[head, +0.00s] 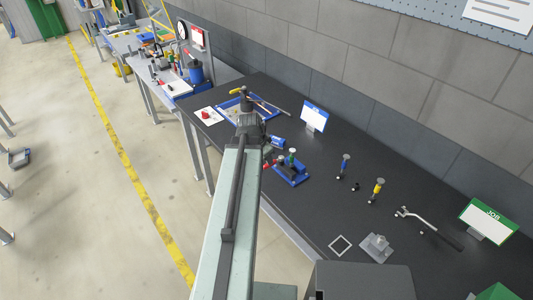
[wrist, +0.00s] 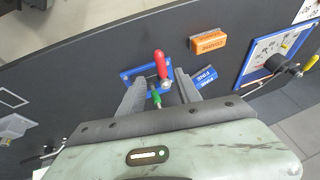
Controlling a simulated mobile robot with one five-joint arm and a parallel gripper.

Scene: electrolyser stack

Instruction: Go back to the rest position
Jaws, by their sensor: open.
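My gripper (wrist: 158,82) is open in the wrist view, its two grey fingers spread apart. A red handle (wrist: 161,65) and a small green part (wrist: 156,97) show between the fingers, at a blue fixture (wrist: 131,73). Nothing is seen clamped; whether the fingers touch the red handle cannot be told. In the head view my arm reaches out over the black bench and largely hides my gripper. The blue fixture also shows there (head: 292,174), just right of the arm's end.
An orange box (wrist: 208,42) and a blue box (wrist: 206,78) lie near the fixture. A blue tray (head: 226,117) lies farther along the bench. Blue and yellow tools (head: 345,163) (head: 377,190), a wrench (head: 430,228), a grey block (head: 376,247) and a green sign (head: 488,220) are at right.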

